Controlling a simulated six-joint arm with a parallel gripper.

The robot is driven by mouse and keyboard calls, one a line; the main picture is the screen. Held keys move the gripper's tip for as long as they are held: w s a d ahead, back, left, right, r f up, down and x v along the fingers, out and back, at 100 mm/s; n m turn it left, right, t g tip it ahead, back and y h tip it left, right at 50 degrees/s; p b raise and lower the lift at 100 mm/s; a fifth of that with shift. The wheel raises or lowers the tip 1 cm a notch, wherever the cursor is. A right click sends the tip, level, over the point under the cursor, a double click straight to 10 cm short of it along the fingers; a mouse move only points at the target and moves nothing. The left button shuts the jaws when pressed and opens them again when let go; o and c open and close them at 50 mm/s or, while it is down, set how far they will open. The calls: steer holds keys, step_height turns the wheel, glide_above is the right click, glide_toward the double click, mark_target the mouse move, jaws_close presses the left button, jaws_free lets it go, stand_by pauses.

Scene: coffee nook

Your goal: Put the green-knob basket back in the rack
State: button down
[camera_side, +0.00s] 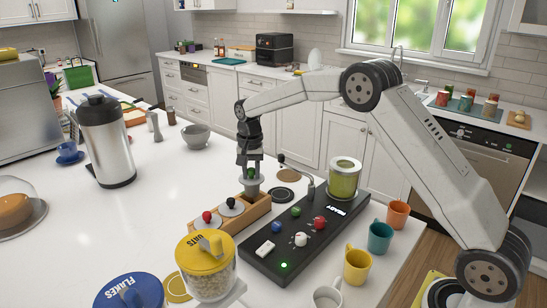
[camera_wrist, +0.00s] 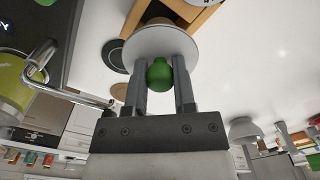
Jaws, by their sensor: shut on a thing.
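My gripper (camera_side: 250,168) points down over the far end of the wooden rack (camera_side: 259,215). It is shut on the green knob of the green-knob basket (camera_side: 253,189). In the wrist view the green knob (camera_wrist: 160,76) sits between the two fingers of my gripper (camera_wrist: 160,62), with the basket's pale round top (camera_wrist: 160,38) beyond it. Part of the rack (camera_wrist: 184,15) shows behind that top. The basket overlaps the rack's far end; I cannot tell how deep it sits. A red-knob basket (camera_side: 207,217) and a black-knob basket (camera_side: 231,204) stand in the rack.
A black machine panel (camera_side: 262,249) with colored knobs and a bent metal spout (camera_side: 310,178) is right of the rack. A yellow-lidded oats jar (camera_side: 206,262) is in front; mugs (camera_side: 380,237) stand at right.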

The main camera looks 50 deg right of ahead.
mark_target(252, 188)
steer(key=shift+f, duration=2.95)
stand_by(2.2)
steer(key=shift+c, duration=1.8)
jaws_free()
step_height(252, 188, up, 7)
steer(key=shift+f, duration=0.15)
steer(key=shift+r, duration=0.6)
